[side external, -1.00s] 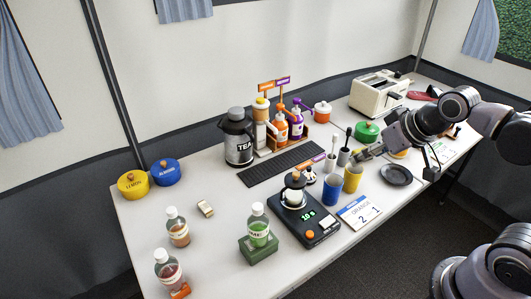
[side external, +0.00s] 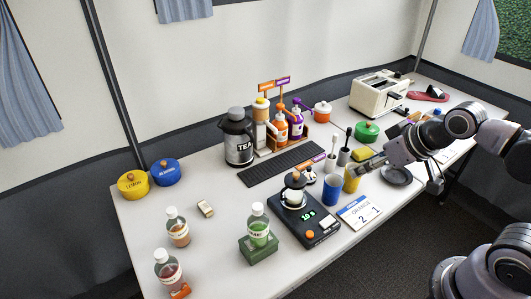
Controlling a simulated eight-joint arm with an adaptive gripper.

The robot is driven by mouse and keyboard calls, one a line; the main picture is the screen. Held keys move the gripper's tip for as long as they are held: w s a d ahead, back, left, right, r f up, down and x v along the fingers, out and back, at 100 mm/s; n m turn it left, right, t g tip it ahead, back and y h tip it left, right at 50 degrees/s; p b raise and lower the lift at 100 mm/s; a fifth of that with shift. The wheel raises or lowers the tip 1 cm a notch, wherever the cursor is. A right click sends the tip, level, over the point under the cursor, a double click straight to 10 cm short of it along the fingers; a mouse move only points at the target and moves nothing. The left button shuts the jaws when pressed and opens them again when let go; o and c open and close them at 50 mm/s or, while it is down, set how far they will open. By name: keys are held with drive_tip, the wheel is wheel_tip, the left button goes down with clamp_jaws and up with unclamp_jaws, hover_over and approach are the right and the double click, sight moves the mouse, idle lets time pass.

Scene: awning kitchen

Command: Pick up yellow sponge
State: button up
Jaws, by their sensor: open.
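A yellow sponge (side external: 361,154) lies on the table between the dark cup with a brush and my arm, in front of the green-lidded pot. My gripper (side external: 362,169) is open and just below the sponge in the picture, close behind the yellow cup's (side external: 351,180) rim. It looks empty, and the fingers are small in the view. I cannot tell whether it touches the sponge or the cup, or how high it is above the table.
A blue cup (side external: 331,190) stands left of the yellow cup. Cups with brushes (side external: 344,156), a green pot (side external: 367,131) and a toaster (side external: 378,93) stand behind. A dark plate (side external: 396,175) lies partly under my arm. A scale (side external: 306,219) is at front left.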

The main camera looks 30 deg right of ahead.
drive_tip(key=o, duration=0.8)
